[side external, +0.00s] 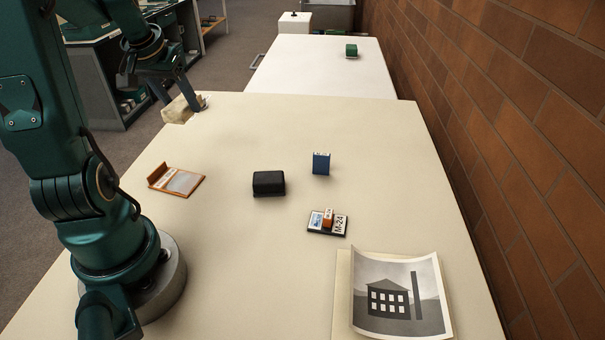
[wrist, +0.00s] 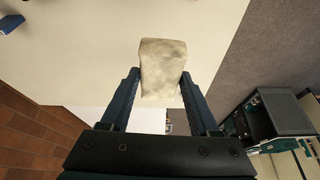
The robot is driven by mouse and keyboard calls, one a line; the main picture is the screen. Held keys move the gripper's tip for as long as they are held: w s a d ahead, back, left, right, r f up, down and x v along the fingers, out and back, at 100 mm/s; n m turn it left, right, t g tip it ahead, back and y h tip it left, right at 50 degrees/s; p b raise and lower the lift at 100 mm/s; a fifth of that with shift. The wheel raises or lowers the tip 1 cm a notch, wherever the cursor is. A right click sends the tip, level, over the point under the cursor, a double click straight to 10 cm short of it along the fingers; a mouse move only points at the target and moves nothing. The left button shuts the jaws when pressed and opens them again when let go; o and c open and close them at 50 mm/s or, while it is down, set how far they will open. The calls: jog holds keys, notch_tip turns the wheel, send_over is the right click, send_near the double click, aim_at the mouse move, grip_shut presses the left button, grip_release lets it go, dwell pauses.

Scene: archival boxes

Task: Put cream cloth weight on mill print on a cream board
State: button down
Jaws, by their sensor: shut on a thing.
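The cream cloth weight (side external: 178,109) is a small pale block at the far left edge of the table. My gripper (side external: 186,100) is shut on it. In the wrist view the weight (wrist: 162,68) sits between the two fingers of my gripper (wrist: 161,88). I cannot tell whether the weight still touches the table. The mill print (side external: 399,295) lies at the near right on a cream board (side external: 342,290). The print shows a grey building with a chimney, and its edges curl up. Most of the board is hidden under the print.
A black box (side external: 268,183), a blue upright box (side external: 321,163), an M-24 plate with an orange-and-white piece (side external: 328,221) and an orange-edged clear holder (side external: 178,181) stand mid-table. A brick wall (side external: 520,150) runs along the right. A white table (side external: 320,70) stands behind.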

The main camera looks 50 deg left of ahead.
jog(key=w+d+m+t+h, duration=0.1)
jog(key=w+d+m+h, duration=0.1)
jog(key=w+d+m, duration=0.45)
jog(key=m+g+h, duration=0.1)
jog(key=m+h, duration=0.3)
jog(key=m, duration=0.6)
send_over(398, 296)
jog(key=s+a, duration=0.1)
jog(key=a, duration=0.1)
notch_tip(398, 296, down, 6)
jog(key=shift+d+f, duration=0.15)
jog(key=shift+f, duration=0.05)
jog(key=shift+d+f, duration=0.35)
jog(key=shift+d, duration=0.05)
jog(key=shift+f, duration=1.9)
jog(key=shift+f, duration=0.1)
jog(key=shift+c, duration=0.6)
grip_release()
jog(key=shift+s, duration=0.1)
